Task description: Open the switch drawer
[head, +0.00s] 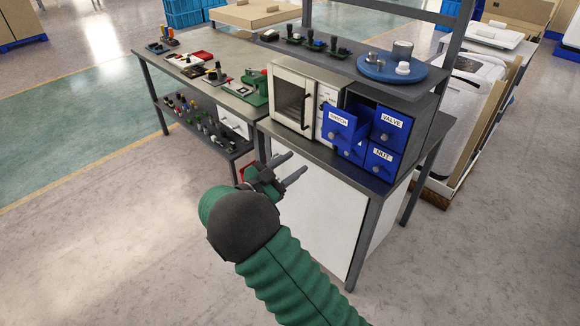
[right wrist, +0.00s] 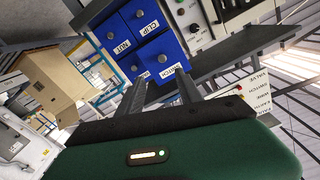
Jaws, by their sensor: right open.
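The blue switch drawer (head: 345,122) is the upper left one in the dark cabinet on the bench. It stands out past the neighbouring drawer fronts, partly covering the drawer below it. It has a white label and a round knob; it also shows in the right wrist view (right wrist: 168,50). My right gripper (head: 296,165) is open and empty, in front of the bench, below and left of the drawer, apart from it. In the right wrist view its fingers (right wrist: 161,77) point toward the drawers. My left gripper is not in view.
A microwave (head: 291,98) stands left of the cabinet. A blue turntable (head: 391,70) with metal and white items sits on top. Floor in front is clear.

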